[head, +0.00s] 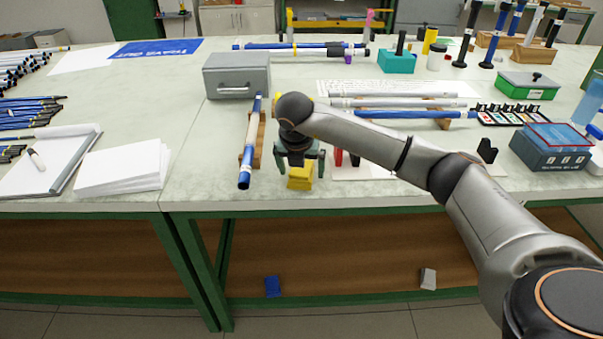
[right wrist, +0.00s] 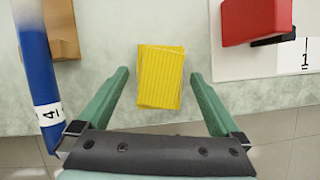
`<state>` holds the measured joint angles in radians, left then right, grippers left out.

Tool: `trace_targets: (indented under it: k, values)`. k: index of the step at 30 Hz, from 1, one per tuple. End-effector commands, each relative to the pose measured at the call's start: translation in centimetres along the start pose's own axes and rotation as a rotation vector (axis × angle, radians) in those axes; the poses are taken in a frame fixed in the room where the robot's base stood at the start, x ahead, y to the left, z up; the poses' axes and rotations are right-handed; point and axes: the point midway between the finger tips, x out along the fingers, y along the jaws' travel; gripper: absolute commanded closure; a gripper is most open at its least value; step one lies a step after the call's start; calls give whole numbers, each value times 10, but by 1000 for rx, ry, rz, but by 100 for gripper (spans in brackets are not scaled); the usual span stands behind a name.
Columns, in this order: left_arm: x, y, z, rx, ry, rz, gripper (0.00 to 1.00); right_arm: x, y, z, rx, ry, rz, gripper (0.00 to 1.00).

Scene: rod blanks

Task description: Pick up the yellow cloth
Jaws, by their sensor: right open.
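The yellow cloth (head: 300,176) is a small folded stack near the front edge of the table. In the right wrist view the cloth (right wrist: 161,77) is a ribbed yellow block lying between and ahead of the fingertips. My right gripper (head: 300,165) is open over the cloth, one green finger on each side. In the right wrist view, gaps show between the cloth and both fingers of my right gripper (right wrist: 159,82). The gripper partly hides the cloth in the head view. My left gripper is not in view.
A blue rod (head: 246,165) on a wooden rest (head: 259,150) lies close left of my gripper. A red block (right wrist: 253,20) is close on the right. A grey box (head: 237,75) stands behind, and a paper stack (head: 123,166) lies left. The table's front edge is near.

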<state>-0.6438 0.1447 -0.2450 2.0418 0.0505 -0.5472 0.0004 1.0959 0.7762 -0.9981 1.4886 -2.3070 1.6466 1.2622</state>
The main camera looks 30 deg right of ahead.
Motion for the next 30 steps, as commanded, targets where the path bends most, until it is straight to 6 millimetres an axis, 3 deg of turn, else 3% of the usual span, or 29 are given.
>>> trace_targets:
  k: [4, 26, 30]
  values:
    - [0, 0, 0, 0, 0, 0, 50, 0, 0, 0, -1, 0, 0, 0]
    - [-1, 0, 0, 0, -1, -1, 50, -1, 0, 0, 0, -1, 1, 82]
    - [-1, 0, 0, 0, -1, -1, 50, -1, 0, 0, 0, -1, 1, 83]
